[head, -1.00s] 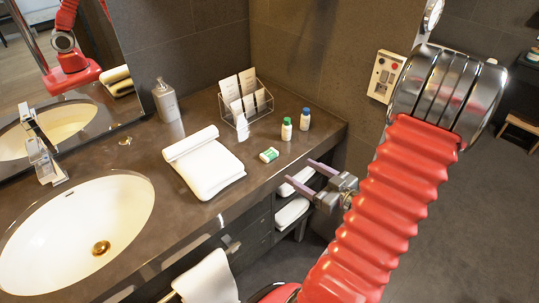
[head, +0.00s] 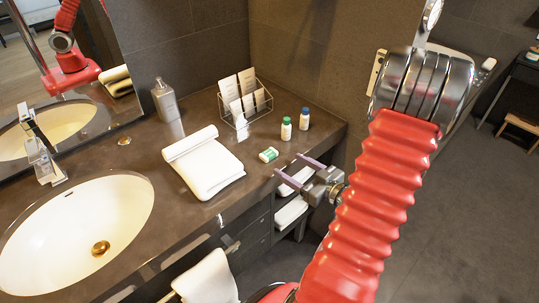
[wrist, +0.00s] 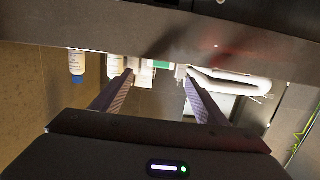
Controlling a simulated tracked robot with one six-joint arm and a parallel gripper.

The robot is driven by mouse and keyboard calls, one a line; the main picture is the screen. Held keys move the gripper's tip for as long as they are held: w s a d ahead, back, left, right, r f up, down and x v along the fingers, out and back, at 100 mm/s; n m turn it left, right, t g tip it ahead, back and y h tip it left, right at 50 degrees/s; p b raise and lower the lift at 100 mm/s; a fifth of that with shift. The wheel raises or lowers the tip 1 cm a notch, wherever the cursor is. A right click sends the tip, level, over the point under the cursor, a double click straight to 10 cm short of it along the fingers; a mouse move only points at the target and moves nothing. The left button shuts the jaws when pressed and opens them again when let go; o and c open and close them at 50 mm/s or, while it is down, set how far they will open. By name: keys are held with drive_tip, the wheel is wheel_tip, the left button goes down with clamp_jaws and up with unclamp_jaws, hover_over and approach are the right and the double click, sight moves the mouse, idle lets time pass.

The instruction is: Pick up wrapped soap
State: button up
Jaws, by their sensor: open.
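The wrapped soap (head: 269,154), a small green and white packet, lies on the dark counter near its front edge, right of the folded towel. In the wrist view the green and white soap (wrist: 161,64) shows between the fingertips, partly cut off by the counter edge. My gripper (head: 288,165) is open and empty at the counter's front edge, to the lower right of the soap and apart from it. In the wrist view both fingers of my gripper (wrist: 158,75) point toward the soap.
A green-capped bottle (head: 287,128) and a blue-capped bottle (head: 304,119) stand behind the soap. A folded white towel (head: 205,165) lies to its left. The sink (head: 75,235) is at the left.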

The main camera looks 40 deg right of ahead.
sight(271, 155)
drive_tip(key=shift+w+f, duration=0.15)
drive_tip(key=shift+w, duration=0.8)
drive_tip(key=shift+w+f, duration=0.1)
drive_tip(key=shift+w, duration=0.8)
drive_tip(key=shift+w+a+f, duration=0.1)
drive_tip(key=shift+w+f, duration=0.05)
drive_tip(key=shift+w, duration=1.15)
drive_tip(key=shift+w+a+f, duration=0.1)
drive_tip(key=shift+w+f, duration=0.05)
drive_tip(key=shift+w, duration=1.15)
drive_tip(key=c, duration=1.1)
